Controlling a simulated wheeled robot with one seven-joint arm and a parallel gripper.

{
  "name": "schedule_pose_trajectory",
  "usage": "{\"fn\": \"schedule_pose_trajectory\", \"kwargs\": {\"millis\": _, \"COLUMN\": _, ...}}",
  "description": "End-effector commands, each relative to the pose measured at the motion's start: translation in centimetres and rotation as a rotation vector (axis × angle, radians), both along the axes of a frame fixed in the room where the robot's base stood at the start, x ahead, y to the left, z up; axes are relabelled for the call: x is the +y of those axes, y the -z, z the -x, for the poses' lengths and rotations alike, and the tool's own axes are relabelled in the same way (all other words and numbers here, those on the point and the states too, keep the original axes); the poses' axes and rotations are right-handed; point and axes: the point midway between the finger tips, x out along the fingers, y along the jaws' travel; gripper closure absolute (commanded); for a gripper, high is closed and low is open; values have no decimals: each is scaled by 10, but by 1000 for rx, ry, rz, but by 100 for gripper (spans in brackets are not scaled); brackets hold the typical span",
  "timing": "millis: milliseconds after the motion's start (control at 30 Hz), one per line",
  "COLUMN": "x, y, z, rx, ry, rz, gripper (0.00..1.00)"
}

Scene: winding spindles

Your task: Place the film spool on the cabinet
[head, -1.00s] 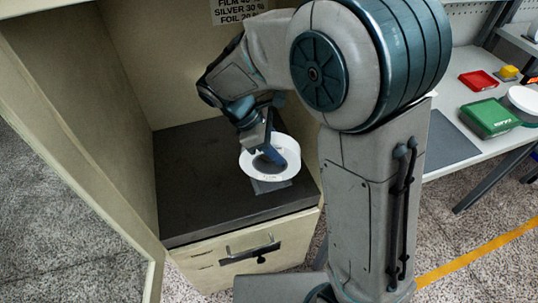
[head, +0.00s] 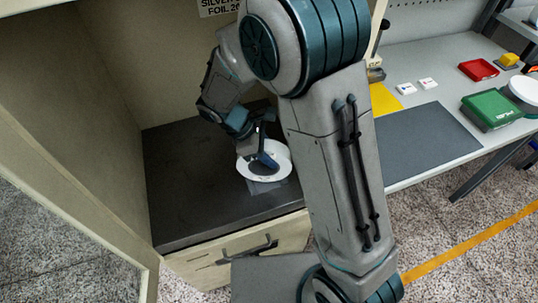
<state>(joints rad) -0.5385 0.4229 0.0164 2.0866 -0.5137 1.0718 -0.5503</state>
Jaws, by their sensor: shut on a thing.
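The film spool (head: 283,157) is a white ring with a darker middle, in the head view just above or on the cabinet's dark surface. I cannot tell whether it touches. My gripper (head: 267,161) is shut on it, reaching down from the upper left, and its fingers hide part of the spool's middle. The cabinet (head: 190,192) is cream, open at the front, with a dark flat surface inside. The spool is over the right part of that surface, a little back from the front edge. A faint grey patch shows below the spool.
A drawer with a dark handle (head: 246,249) is below the surface. An open door panel (head: 75,165) stands at the left. A workbench at the right holds a red tray (head: 478,69), a green box (head: 488,112) and a grey mat (head: 425,140). The surface's left part is clear.

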Motion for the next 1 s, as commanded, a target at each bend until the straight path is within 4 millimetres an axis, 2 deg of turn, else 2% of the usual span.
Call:
{"fn": "schedule_pose_trajectory", "kwargs": {"millis": 100, "x": 0, "y": 13, "z": 0, "rx": 2, "ry": 0, "rz": 2, "gripper": 100}}
{"fn": "schedule_pose_trajectory", "kwargs": {"millis": 467, "x": 0, "y": 17, "z": 0, "rx": -1, "ry": -1, "rz": 0, "gripper": 100}}
{"fn": "schedule_pose_trajectory", "kwargs": {"millis": 500, "x": 0, "y": 17, "z": 0, "rx": -1, "ry": -1, "rz": 0, "gripper": 58}}
{"fn": "schedule_pose_trajectory", "kwargs": {"millis": 567, "x": 0, "y": 17, "z": 0, "rx": -1, "ry": -1, "rz": 0, "gripper": 42}}
{"fn": "schedule_pose_trajectory", "kwargs": {"millis": 867, "x": 0, "y": 16, "z": 0, "rx": -1, "ry": -1, "rz": 0, "gripper": 42}}
{"fn": "schedule_pose_trajectory", "kwargs": {"millis": 1000, "x": 5, "y": 6, "z": -1, "rx": -3, "ry": -2, "rz": -2, "gripper": 42}}
